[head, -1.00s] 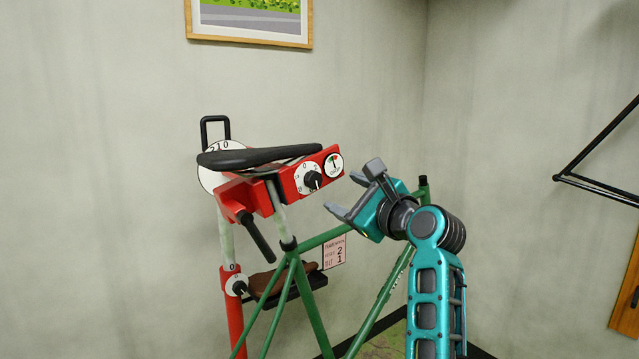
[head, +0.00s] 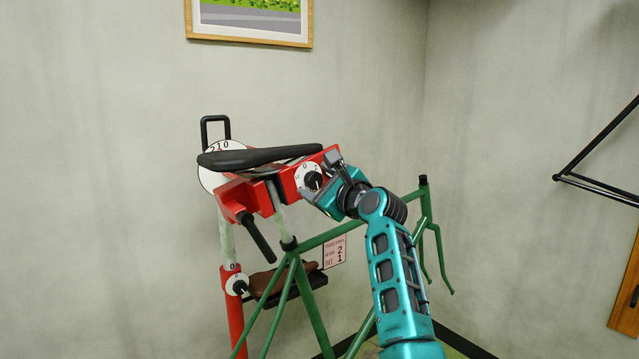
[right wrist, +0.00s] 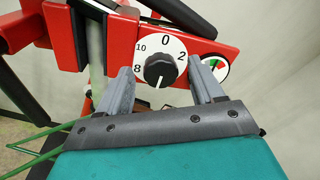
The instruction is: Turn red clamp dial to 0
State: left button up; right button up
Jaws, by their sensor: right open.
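The red clamp (head: 270,192) holds the green bike frame (head: 325,238) below the black saddle. Its white dial (right wrist: 148,48) with a black knob (right wrist: 159,70) is on the clamp's front; the dial also shows in the head view (head: 302,169). In the right wrist view 0 is at the top of the dial, and a pale mark on the knob points down, away from 0. My right gripper (right wrist: 162,80) is open, with one finger on each side of the knob, apparently not gripping it. My left gripper is not in view.
A small gauge (right wrist: 214,70) sits right of the dial, near the right finger. The black saddle (head: 255,156) overhangs the clamp. A black handle (head: 257,237) sticks out below. A second dial (head: 236,283) is lower on the red post. A sign (head: 335,252) hangs behind the frame.

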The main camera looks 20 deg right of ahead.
jog(key=shift+c, duration=0.4)
jog(key=c, duration=1)
